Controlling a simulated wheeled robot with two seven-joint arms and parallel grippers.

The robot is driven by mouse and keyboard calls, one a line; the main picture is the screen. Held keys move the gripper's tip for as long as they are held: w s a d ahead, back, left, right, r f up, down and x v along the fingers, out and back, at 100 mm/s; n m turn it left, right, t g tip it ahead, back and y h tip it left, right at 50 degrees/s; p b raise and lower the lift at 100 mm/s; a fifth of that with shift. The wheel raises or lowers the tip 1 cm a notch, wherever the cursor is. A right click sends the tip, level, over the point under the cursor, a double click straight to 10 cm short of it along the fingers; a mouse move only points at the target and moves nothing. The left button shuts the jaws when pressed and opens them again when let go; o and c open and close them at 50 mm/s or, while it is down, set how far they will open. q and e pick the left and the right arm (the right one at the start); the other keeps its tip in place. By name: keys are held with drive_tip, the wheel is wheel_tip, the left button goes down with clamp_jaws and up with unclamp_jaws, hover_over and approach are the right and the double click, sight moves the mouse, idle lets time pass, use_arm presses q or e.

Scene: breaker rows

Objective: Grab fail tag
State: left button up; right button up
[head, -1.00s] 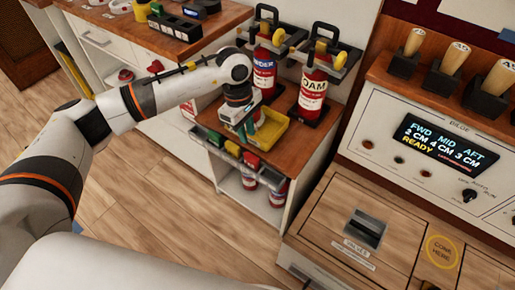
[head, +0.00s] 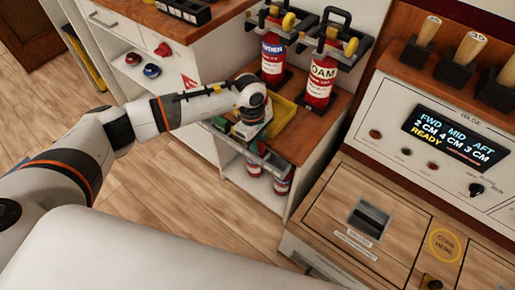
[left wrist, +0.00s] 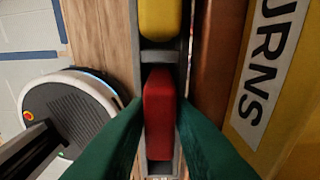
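In the left wrist view a red tag (left wrist: 158,105) sits in a narrow grey rack (left wrist: 152,57), with a yellow tag (left wrist: 160,18) in the slot beyond it. No wording shows on the red tag, so I cannot tell that it is the fail tag. The green fingertips of my left gripper (left wrist: 160,112) are apart, one on each side of the red tag. In the head view my left gripper (head: 248,130) is low at the front edge of the small cabinet, and its wrist hides much of the rack. My right gripper is not in view.
A yellow tray (head: 284,112) lies on the wooden cabinet top just behind my left gripper; its wall bears letters ending in "URNS". Red extinguishers (head: 321,75) stand behind it. A wooden console (head: 400,205) is at the right. Open floor (head: 165,195) lies at the left.

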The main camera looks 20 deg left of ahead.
use_arm(q)
drive_tip(key=shift+f, duration=0.4)
clamp_jaws()
